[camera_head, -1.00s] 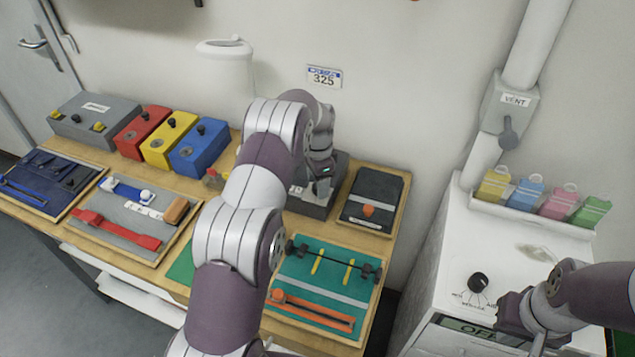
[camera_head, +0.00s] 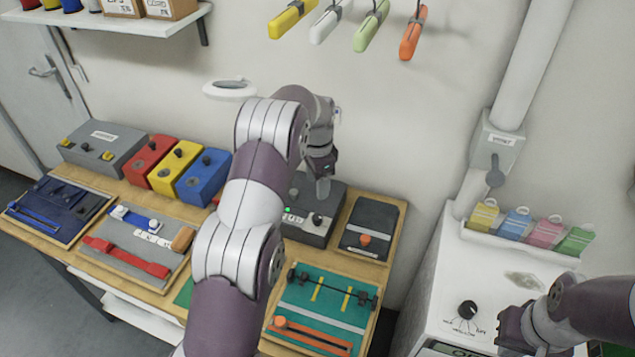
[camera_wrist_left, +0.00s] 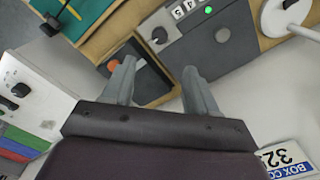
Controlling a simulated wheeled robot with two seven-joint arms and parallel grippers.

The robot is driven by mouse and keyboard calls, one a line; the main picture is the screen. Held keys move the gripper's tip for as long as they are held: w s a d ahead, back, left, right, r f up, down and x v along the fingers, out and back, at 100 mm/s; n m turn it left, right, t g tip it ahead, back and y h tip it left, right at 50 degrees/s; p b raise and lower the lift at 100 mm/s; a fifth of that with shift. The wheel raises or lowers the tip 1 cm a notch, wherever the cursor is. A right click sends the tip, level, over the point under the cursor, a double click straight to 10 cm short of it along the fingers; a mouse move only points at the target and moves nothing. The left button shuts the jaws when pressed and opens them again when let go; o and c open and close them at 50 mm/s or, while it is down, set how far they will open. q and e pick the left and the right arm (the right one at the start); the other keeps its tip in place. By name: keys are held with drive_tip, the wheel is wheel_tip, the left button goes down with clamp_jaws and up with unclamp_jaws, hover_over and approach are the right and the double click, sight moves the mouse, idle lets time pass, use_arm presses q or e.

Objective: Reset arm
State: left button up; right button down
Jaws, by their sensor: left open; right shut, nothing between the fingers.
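My left arm rises through the middle of the head view. My left gripper (camera_head: 323,182) points down above the grey box with a green light (camera_head: 310,232), apart from it. In the left wrist view its two fingers (camera_wrist_left: 160,85) stand apart with nothing between them. Beyond them lie the grey box (camera_wrist_left: 225,45) and the dark board with an orange knob (camera_wrist_left: 135,75). My right gripper (camera_head: 507,330) is at the lower right, in front of the white cabinet (camera_head: 445,265). It is shut and empty, and partly dark against its own arm.
The wooden bench (camera_head: 395,255) holds a teal board (camera_head: 350,315), a grey board with a red strap (camera_head: 165,240), and red, yellow (camera_head: 174,167) and blue boxes. Coloured tags (camera_head: 530,225) stand on the cabinet. Coloured handles (camera_head: 370,27) hang on the wall above.

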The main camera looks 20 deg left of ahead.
use_arm(q)
drive_tip(key=shift+f, duration=0.1)
idle(0.3)
drive_tip(key=s+d+n+b, duration=0.3)
drive_tip(key=s+d+n, duration=0.1)
drive_tip(key=s, duration=0.9)
drive_tip(key=s+d+n+t+b, duration=0.1)
drive_tip(key=s+d+n, duration=0.3)
drive_tip(key=s, duration=1)
drive_tip(key=shift+d+r+b, duration=0.25)
drive_tip(key=shift+d+b, duration=0.35)
drive_tip(key=shift+b, duration=0.3)
drive_tip(key=shift+s, duration=0.2)
